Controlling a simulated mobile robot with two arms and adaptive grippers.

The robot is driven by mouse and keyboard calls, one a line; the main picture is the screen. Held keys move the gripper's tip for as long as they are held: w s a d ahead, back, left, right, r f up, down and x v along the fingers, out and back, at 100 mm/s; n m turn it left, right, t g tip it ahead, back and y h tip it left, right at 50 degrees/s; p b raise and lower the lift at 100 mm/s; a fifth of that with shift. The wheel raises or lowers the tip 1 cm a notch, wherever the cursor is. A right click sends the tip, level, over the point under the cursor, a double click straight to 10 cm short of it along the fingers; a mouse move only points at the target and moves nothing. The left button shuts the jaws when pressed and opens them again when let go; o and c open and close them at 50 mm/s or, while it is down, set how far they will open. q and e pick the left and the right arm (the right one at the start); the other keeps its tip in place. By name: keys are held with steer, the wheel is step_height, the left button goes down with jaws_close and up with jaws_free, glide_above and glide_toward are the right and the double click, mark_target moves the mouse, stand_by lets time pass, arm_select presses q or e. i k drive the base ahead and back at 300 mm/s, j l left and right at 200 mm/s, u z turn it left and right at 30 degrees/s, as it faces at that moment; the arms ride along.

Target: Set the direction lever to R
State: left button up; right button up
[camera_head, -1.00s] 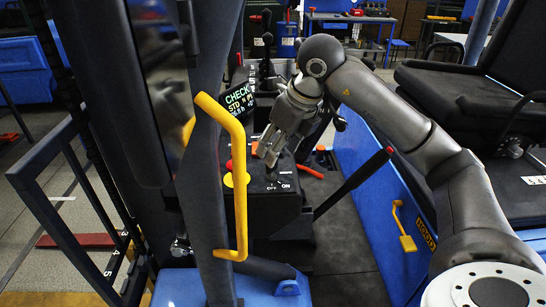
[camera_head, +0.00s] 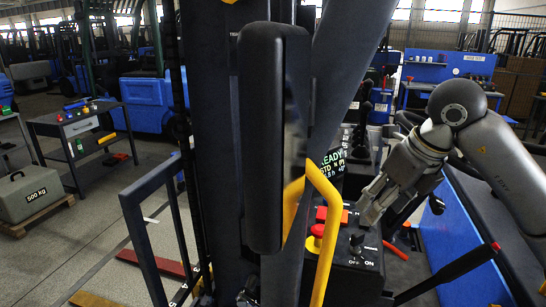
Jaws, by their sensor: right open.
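My right gripper (camera_head: 368,212) is open and empty. It hangs above the dark control console (camera_head: 345,272), close to a black switch (camera_head: 357,243) marked OFF and ON, and appears apart from it. A small display (camera_head: 333,163) reads READY, with smaller text below that is hard to read. Black upright levers (camera_head: 361,130) stand behind the display. A black lever with a red tip (camera_head: 452,272) slants up to the right beside the console. No R marking is legible, so I cannot tell which one is the direction lever. My left gripper is out of view.
A yellow grab handle (camera_head: 328,235) and a dark post stand in front of the console's left side. A red button on a yellow base (camera_head: 316,239) and a red block (camera_head: 331,215) sit near my gripper. A 500 kg weight (camera_head: 36,195) stands far left.

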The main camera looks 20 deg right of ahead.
mark_target(437, 206)
steer(key=k, duration=1)
